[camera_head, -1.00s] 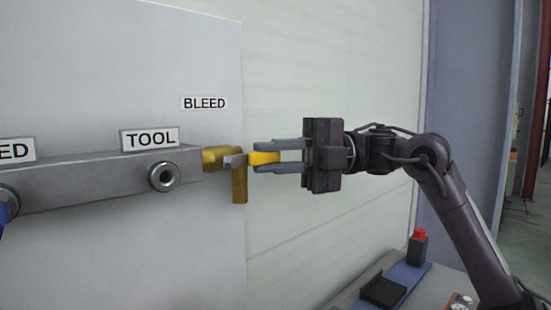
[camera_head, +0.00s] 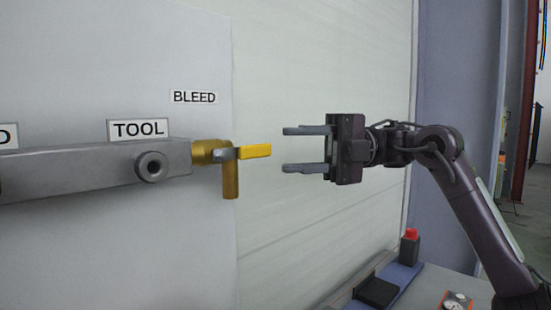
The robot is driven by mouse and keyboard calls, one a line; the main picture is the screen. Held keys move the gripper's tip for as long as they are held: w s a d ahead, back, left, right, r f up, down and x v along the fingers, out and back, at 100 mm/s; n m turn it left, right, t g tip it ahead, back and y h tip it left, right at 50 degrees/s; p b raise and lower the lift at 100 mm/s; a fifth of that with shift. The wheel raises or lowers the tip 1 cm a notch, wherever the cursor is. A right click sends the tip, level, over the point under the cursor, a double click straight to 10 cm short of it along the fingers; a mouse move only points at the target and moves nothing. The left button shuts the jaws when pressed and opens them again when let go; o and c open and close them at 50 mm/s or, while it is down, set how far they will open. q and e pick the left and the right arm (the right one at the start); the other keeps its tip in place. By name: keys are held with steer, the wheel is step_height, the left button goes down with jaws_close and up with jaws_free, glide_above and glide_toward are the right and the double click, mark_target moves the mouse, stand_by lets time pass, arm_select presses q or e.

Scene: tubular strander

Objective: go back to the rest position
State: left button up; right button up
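My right gripper (camera_head: 290,149) is open and empty, with its two fingers pointing left. It is apart from the brass bleed valve (camera_head: 230,178), to the right of the valve's yellow handle (camera_head: 255,151). The yellow handle points right, in line with the grey manifold bar (camera_head: 90,172). The valve sits on the right end of that bar, with its outlet pointing down. My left gripper is not in view.
The bar carries a TOOL label (camera_head: 138,129) above a round port (camera_head: 152,167). A BLEED label (camera_head: 194,97) is on the white panel. A small dark box with a red top (camera_head: 410,247) stands on a blue rail at the lower right.

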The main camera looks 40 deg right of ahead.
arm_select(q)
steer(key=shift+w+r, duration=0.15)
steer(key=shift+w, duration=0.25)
arm_select(e)
steer(key=shift+v, duration=0.85)
